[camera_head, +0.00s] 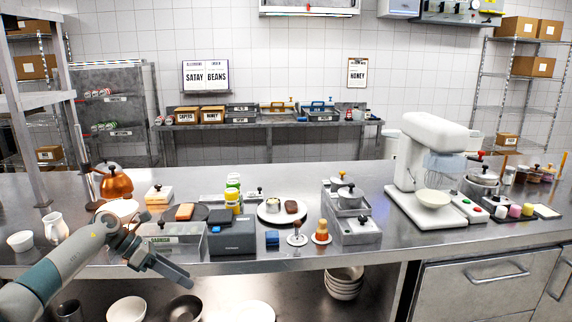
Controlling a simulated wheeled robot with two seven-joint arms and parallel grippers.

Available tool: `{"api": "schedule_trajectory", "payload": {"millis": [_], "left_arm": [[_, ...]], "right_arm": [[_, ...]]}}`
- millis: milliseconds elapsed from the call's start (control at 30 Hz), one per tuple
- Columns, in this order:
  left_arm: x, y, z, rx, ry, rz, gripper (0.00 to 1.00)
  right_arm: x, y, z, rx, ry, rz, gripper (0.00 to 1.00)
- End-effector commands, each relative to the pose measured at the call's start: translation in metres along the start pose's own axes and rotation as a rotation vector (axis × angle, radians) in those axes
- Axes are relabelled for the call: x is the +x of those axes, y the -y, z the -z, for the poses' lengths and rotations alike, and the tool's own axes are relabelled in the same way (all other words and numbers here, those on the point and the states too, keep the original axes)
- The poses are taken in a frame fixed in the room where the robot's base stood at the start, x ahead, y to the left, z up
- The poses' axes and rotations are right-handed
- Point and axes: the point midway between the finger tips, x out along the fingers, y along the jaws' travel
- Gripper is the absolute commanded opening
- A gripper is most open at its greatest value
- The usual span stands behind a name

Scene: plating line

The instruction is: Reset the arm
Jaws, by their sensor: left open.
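My left arm (58,270) comes in from the lower left. Its gripper (172,268) is held out at the front edge of the steel counter, in front of a metal bin with a label (180,240). The gripper points right and a little down. Its jaws are open and I see nothing between them. I cannot tell whether it touches the counter edge. My right gripper is not in view.
On the counter (270,266) stand a grey box (233,237), a white plate (268,217) with food, metal containers (357,232) and a stand mixer (428,165). A white pitcher (55,227) and copper kettle (116,182) are at left. Bowls (344,283) sit below.

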Motion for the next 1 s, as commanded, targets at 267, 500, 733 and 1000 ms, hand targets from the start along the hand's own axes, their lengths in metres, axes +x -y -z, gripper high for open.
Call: {"api": "schedule_trajectory", "payload": {"millis": [267,500,733,1000], "left_arm": [[0.128,0.020,0.009,-0.425,0.368,0.158,0.45],[0.205,0.023,0.049,-0.908,0.645,0.257,0.45],[0.270,0.021,0.137,-1.453,0.868,0.300,0.45],[0.332,0.042,0.275,-2.055,1.052,0.265,0.45]], "right_arm": [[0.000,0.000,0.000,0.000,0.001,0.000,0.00],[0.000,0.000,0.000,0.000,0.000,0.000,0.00],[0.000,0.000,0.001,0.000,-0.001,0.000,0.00],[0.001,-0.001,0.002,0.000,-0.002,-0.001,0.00]]}}
